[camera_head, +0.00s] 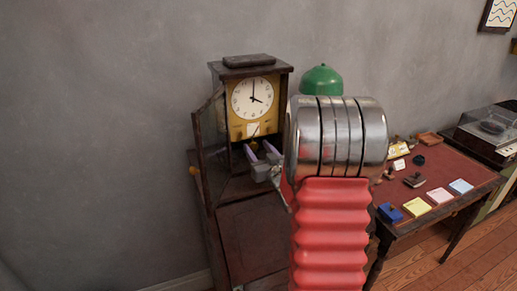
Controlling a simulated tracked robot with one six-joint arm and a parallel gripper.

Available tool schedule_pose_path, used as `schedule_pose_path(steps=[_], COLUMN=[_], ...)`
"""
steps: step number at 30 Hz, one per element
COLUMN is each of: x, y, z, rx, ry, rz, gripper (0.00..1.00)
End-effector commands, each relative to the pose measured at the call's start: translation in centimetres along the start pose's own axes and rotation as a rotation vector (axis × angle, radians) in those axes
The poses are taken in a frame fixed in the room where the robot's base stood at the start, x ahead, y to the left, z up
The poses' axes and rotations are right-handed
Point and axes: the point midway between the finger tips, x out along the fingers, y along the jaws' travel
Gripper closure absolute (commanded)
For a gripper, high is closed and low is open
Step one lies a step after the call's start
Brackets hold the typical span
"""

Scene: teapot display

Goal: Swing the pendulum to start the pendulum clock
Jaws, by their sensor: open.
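The pendulum clock (251,100) stands against the grey wall on a dark wooden cabinet (252,232). It has a white dial with black hands and a yellowish face plate. Its glazed door (211,145) is swung open to the left. My gripper (261,150) is open, with its two pale purple fingers at the opening of the case below the dial. A small yellowish part (254,146), perhaps the pendulum bob, shows between or just behind the fingers. I cannot tell whether the fingers touch it.
A desk (451,182) with a red top stands at the right, holding stamps and coloured note pads. A record player (490,128) is at the far right. The open door is close to the left of my gripper.

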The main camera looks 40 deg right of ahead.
Motion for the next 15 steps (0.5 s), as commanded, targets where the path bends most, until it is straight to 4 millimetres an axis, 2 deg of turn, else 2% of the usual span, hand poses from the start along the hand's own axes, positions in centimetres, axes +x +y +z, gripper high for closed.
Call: schedule_pose_path(steps=[6, 15], x=[-0.01, -0.03], y=[-0.01, -0.01], z=[0.00, -0.01], rx=[0.000, 0.000], ry=[0.000, 0.000], rz=[0.000, 0.000], gripper=[0.54, 0.75])
